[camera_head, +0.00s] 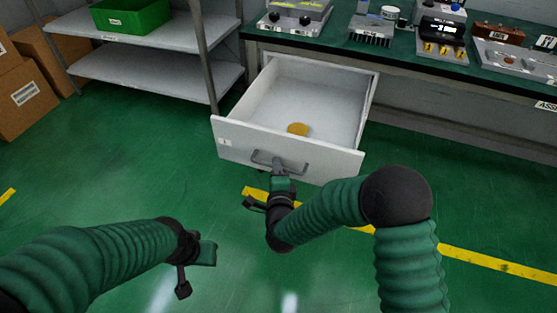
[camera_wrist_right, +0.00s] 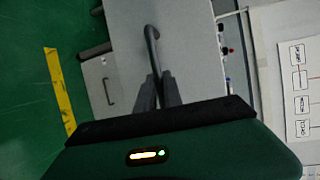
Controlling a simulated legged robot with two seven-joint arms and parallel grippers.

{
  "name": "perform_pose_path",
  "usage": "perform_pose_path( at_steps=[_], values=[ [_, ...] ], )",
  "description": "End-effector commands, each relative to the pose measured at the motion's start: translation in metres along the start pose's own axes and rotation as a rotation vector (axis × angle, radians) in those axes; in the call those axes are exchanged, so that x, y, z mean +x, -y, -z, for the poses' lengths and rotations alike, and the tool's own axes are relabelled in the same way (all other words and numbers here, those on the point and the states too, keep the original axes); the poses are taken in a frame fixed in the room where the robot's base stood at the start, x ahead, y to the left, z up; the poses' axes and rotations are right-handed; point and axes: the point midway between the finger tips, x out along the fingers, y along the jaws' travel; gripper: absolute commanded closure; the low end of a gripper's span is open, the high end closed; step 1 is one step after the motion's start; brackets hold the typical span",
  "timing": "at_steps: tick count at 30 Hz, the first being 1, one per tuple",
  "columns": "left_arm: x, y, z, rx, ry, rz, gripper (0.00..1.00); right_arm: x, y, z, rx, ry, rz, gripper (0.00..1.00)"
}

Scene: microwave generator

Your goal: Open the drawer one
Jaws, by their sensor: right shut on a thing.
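The white drawer (camera_head: 235,140) under the green-topped workbench is pulled well out, with its inside in view. A round yellow-brown object (camera_head: 298,129) lies on its floor. The drawer's grey bar handle (camera_head: 262,160) is on the front panel; the handle also shows in the right wrist view (camera_wrist_right: 150,45). My right gripper (camera_head: 279,168) is shut on the handle near its middle; its fingers also show in the right wrist view (camera_wrist_right: 157,92). My left gripper (camera_head: 197,268) hangs over the floor at the lower left, away from the drawer; its finger gap is unclear.
The workbench top (camera_head: 400,45) holds several devices. A grey shelf (camera_head: 160,78) with a green bin (camera_head: 130,17) stands left of the drawer, and cardboard boxes (camera_head: 22,100) stand at far left. The green floor before the drawer is clear, with a yellow line (camera_head: 480,262).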

Motion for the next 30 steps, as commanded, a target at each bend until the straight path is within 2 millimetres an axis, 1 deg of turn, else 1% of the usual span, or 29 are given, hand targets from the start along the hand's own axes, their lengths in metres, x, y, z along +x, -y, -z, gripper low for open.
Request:
perform_pose_path(
  at_steps=[1, 7, 20, 21, 25, 30],
  values=[
    [0.0, 0.0, 0.0, 0.0, 0.0, 0.0, 0.64, -0.004, -0.006, 0.005, -0.003, -0.013, -0.013, 1.0],
    [-0.001, 0.0, 0.0, 0.0, 0.0, 0.0, 0.64, -0.012, -0.009, 0.002, -0.004, -0.014, -0.013, 1.0],
    [-0.001, 0.0, 0.0, 0.0, 0.0, 0.0, 0.64, -0.014, -0.009, 0.001, -0.004, -0.014, -0.013, 1.0],
    [-0.001, 0.0, 0.0, 0.0, 0.0, 0.0, 0.64, -0.014, -0.009, 0.0, -0.004, -0.014, -0.013, 0.85],
    [-0.001, 0.0, 0.0, 0.0, 0.0, 0.0, 0.64, -0.014, -0.008, -0.002, -0.003, -0.011, -0.01, 0.68],
    [-0.001, 0.0, 0.0, 0.0, 0.0, 0.0, 0.64, -0.015, -0.006, -0.004, -0.003, -0.008, -0.006, 0.67]
  ],
)
